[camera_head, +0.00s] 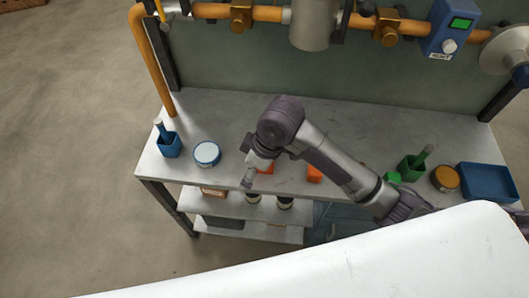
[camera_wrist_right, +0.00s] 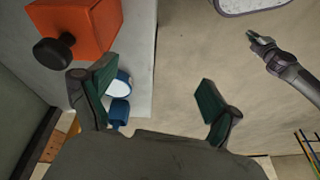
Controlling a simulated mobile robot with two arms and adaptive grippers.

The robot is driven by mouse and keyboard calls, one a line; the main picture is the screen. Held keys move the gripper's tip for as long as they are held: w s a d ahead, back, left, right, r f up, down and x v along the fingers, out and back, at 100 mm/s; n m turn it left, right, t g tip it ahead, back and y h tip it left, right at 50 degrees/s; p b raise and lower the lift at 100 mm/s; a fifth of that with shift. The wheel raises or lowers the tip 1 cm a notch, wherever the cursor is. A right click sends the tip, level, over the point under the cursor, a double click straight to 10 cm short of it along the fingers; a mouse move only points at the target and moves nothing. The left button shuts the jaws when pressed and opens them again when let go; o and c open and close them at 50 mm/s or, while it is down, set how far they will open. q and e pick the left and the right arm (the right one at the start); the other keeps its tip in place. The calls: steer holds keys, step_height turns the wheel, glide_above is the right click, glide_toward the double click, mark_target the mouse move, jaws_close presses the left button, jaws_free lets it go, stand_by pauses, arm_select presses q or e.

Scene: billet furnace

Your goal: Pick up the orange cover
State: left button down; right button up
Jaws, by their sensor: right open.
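An orange cover (camera_wrist_right: 85,28) with a round black knob is at the upper left of the right wrist view, on the grey bench. In the head view, one orange piece (camera_head: 266,168) shows partly behind my right gripper (camera_head: 249,175), and a second orange piece (camera_head: 314,174) shows beside my forearm. I cannot tell which is the cover. My right gripper (camera_wrist_right: 155,95) is open, its green-padded fingers apart with nothing between them. The cover lies outside the left finger. My left gripper (camera_wrist_right: 257,40) shows at the right wrist view's upper right, away from the bench; its jaws are too small to tell.
On the bench (camera_head: 225,118) stand a blue cup (camera_head: 169,145), a blue-and-white round container (camera_head: 207,153), a green cup (camera_head: 411,168), an orange-topped round container (camera_head: 445,178) and a blue tray (camera_head: 488,182). Orange pipe (camera_head: 152,60) and a control box (camera_head: 449,27) run behind. Shelves are below.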

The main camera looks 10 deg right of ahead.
steer(key=w+d+r+h, duration=0.1)
steer(key=w+r, duration=0.1)
steer(key=w+d+r+n+h, duration=0.1)
steer(key=w+d+r, duration=0.1)
steer(key=w+r, duration=0.1)
steer(key=w+d+r+n+g+h, duration=0.1)
steer(key=w+d+r, duration=0.1)
steer(key=shift+w+d+r, duration=0.15)
steer(key=shift+w+r, duration=0.05)
steer(key=shift+r, duration=0.1)
steer(key=shift+w+d+f, duration=0.1)
steer(key=shift+d, duration=0.05)
step_height(320, 180, down, 7)
steer(key=shift+f, duration=0.1)
steer(key=shift+w+a+f+p, duration=0.15)
steer(key=shift+f+p, duration=0.2)
steer(key=shift+f, duration=1.2)
steer(key=shift+w+a+f+p, duration=0.1)
steer(key=shift+f+p, duration=0.2)
steer(key=shift+f, duration=1.25)
steer(key=c, duration=1.3)
steer(key=shift+c, duration=0.5)
steer(key=shift+r, duration=0.2)
